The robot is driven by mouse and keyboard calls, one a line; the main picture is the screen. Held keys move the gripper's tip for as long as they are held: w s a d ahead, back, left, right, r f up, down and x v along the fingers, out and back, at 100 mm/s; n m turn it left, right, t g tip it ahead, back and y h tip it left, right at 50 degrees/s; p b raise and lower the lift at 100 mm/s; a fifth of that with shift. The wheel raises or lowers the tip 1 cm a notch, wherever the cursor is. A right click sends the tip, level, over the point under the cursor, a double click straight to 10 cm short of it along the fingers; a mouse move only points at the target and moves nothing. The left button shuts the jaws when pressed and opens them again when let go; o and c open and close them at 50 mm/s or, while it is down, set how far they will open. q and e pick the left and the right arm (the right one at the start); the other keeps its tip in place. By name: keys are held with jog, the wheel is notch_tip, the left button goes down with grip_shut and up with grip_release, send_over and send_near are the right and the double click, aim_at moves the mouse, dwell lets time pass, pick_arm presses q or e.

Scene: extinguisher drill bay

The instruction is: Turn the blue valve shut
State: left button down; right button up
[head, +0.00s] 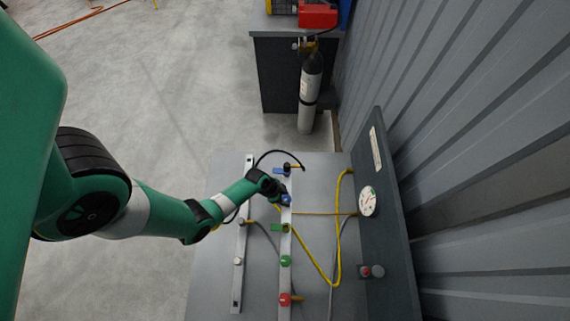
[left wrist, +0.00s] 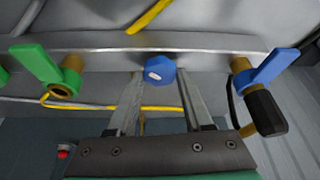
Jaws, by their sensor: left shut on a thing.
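A round blue knob (left wrist: 160,71) sits on a metal rail, and it also shows in the head view (head: 286,199), partly covered by my gripper. My left gripper (left wrist: 160,83) is shut on this blue knob, with one finger on each side of it. In the head view my left gripper (head: 281,192) reaches the rail from the left. Beside the knob on the same rail is a valve with a blue lever (left wrist: 276,66), which also shows in the head view (head: 282,170). My right gripper is not in view.
A green lever valve (left wrist: 38,64), a green knob (head: 286,260) and a red knob (head: 285,299) share the rail (head: 286,243). A yellow hose (head: 322,270) and a gauge (head: 368,201) are to the right. A gas cylinder (head: 309,90) stands beyond the bench.

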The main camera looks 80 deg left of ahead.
pick_arm(q)
jog(key=m+h+p, duration=0.1)
jog(key=m, duration=0.2)
jog(key=shift+a+r, duration=0.1)
jog(key=shift+r, duration=0.05)
jog(key=m+g+h+p, duration=0.1)
jog(key=m, duration=0.1)
jog(key=shift+a+m, duration=0.1)
jog(key=shift+m, duration=0.2)
jog(key=m, duration=0.2)
jog(key=shift+w+f+m+g+h, duration=0.1)
jog(key=shift+f+m+g+h, duration=0.1)
jog(key=shift+m+g+h, duration=0.4)
jog(key=shift+m+g, duration=0.1)
jog(key=shift+m, duration=0.7)
jog(key=shift+c, duration=1.5)
grip_release()
jog(key=shift+r, duration=0.1)
